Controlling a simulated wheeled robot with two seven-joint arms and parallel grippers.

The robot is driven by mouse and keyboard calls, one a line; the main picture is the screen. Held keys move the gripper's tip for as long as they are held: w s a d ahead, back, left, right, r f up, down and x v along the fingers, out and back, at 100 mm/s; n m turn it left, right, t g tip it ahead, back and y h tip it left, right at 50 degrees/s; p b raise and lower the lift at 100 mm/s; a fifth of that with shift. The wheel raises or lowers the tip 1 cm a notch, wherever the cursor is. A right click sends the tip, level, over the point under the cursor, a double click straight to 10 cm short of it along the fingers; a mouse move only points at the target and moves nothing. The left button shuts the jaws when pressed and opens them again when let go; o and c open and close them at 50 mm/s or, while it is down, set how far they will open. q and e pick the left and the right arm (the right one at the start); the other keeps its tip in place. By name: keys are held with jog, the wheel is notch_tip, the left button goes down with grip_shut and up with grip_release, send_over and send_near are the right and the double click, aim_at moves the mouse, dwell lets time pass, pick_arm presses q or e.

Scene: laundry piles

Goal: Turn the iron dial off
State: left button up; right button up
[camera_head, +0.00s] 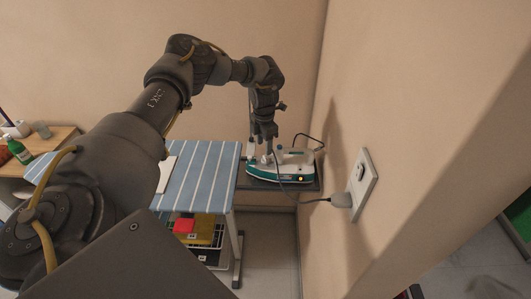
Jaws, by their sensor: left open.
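The iron (286,168) is white and teal and lies on a dark shelf (285,186) at the right end of the ironing board, beside the wall. A small orange light glows near its right end. My left gripper (268,158) points down at the left part of the iron and is open. Its fingertips are close to the iron; whether they touch it I cannot tell. The dial itself is too small to make out and may be hidden by the gripper. My right gripper is not in view.
A blue striped ironing board (205,172) stands left of the iron. A wooden table (50,141) holds a green bottle (20,152). Bins (206,233) sit under the board.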

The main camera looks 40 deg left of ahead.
aim_at(265, 157)
pick_arm(q)
jog(key=f, duration=0.2)
jog(key=f+p, duration=0.1)
jog(key=f, duration=0.1)
jog(key=shift+w+d+f, duration=0.1)
jog(key=shift+w+f, duration=0.1)
jog(key=shift+f, duration=0.85)
jog(key=c, duration=1)
